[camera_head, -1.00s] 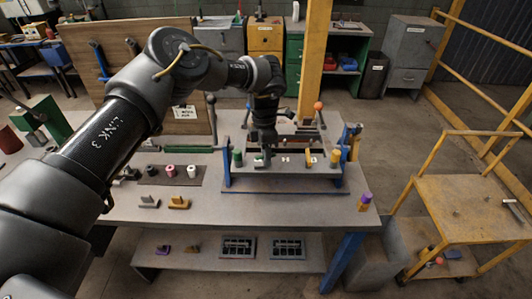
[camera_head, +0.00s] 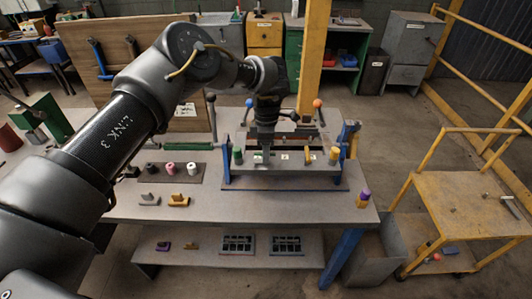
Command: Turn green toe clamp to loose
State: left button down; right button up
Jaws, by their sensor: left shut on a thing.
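The green toe clamp (camera_head: 238,156) is at the left end of the grey fixture (camera_head: 280,170) on the workbench. My left gripper (camera_head: 263,150) reaches down over the fixture, just right of the clamp's green upright part. It is shut on what looks like the inner part of this clamp; the arm and wrist partly hide the contact, and the clamp's setting cannot be read. A yellow clamp (camera_head: 333,156) stands at the fixture's right end. Small pale labels (camera_head: 284,157) show between the two. My right gripper is not in view.
Levers with a dark knob and an orange knob (camera_head: 318,103) rise behind the fixture. Blue uprights flank it. A mat with several small rolls (camera_head: 172,171) and loose grey and yellow pieces (camera_head: 178,200) lie left. A purple-and-yellow piece (camera_head: 363,198) stands right. The front benchtop is mostly clear.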

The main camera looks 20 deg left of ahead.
pick_arm(q)
jog(key=c, duration=1.4)
grip_release()
jog(key=r+b, duration=0.1)
jog(key=r, duration=0.1)
jog(key=w+r+b, duration=0.1)
jog(key=r, duration=0.1)
jog(key=shift+w+a+r, duration=0.1)
jog(key=shift+r, duration=0.1)
notch_tip(320, 180, up, 6)
jog(key=p, duration=0.2)
jog(key=shift+w+a+p, duration=0.15)
jog(key=shift+w+p, duration=0.2)
jog(key=shift+w, duration=0.1)
